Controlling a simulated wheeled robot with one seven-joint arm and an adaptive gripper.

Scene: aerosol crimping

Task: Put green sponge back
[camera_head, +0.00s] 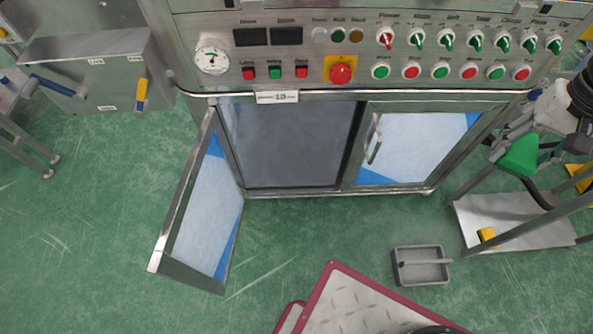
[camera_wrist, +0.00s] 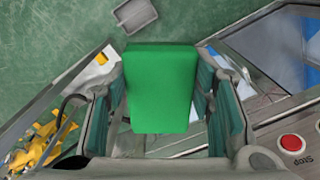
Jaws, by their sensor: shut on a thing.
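The green sponge (camera_head: 519,155) is a plain green block at the right side of the head view. In the wrist view the green sponge (camera_wrist: 162,100) fills the middle, clasped between two fingers. My gripper (camera_head: 520,140) is shut on it and holds it in the air, right of the machine's front and above the low metal shelf (camera_head: 515,212). In the wrist view my gripper (camera_wrist: 163,82) has one finger on each side of the sponge. The sponge's far side is hidden.
A small yellow block (camera_head: 487,236) lies on the low shelf. A grey tray (camera_head: 421,270) sits on the green floor left of it. The cabinet's left door (camera_head: 203,205) stands open. Switches and buttons (camera_head: 341,74) line the panel above. A red-edged plate (camera_head: 350,305) is in front.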

